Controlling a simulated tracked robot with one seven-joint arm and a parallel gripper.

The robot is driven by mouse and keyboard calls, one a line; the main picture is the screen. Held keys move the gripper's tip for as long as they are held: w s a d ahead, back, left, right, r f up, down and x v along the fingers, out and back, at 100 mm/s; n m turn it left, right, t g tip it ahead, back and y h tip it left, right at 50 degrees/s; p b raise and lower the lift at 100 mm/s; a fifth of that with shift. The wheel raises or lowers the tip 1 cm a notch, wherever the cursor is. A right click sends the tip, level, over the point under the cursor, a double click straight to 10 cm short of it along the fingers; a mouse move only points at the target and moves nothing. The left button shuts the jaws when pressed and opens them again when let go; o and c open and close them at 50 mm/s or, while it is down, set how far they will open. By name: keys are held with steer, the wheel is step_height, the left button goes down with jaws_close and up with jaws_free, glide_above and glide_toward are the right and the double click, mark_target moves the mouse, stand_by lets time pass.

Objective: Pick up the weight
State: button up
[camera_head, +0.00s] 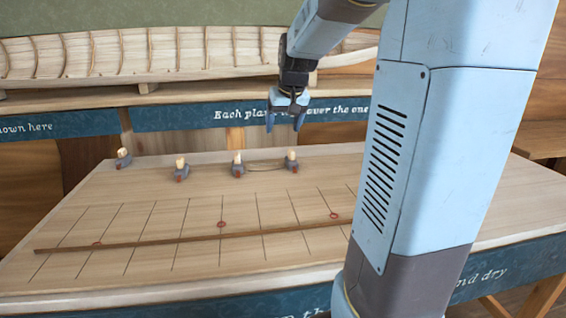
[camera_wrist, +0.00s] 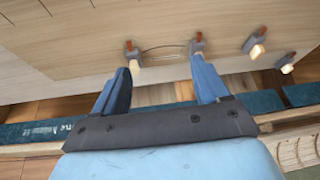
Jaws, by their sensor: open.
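Several grey weights with cream knobs and red-brown tips stand in a row near the table's back edge. In the head view the rightmost weight (camera_head: 291,164) is below my gripper (camera_head: 285,122), with another weight (camera_head: 238,170) to its left. Further left are a third weight (camera_head: 181,173) and the leftmost one (camera_head: 124,161). My gripper is open and empty, apart from all of them. In the wrist view, the blue fingers of my gripper (camera_wrist: 162,68) point toward the rightmost weight (camera_wrist: 131,50) and its neighbour (camera_wrist: 197,42), which appear near the two fingertips.
A thin wire (camera_head: 265,169) lies between the two nearest weights. A long brown batten (camera_head: 190,240) crosses the ruled table (camera_head: 300,268), with red circle marks beside it. Behind stand a lettered blue rail (camera_head: 170,117) and a ribbed wooden hull (camera_head: 180,50).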

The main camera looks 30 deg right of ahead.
steer(key=m, duration=0.1)
glide_toward(292, 152)
steer(key=shift+g+h, duration=0.4)
steer(key=x, duration=0.7)
steer(key=shift+w+f, duration=0.25)
steer(key=shift+w, duration=0.1)
steer(key=shift+a+x, duration=0.15)
steer(key=shift+x, duration=1.2)
steer(key=shift+a+x, duration=0.15)
steer(key=shift+x, duration=1.2)
steer(key=shift+w+r, duration=0.1)
steer(key=shift+w, duration=0.1)
jaws_close()
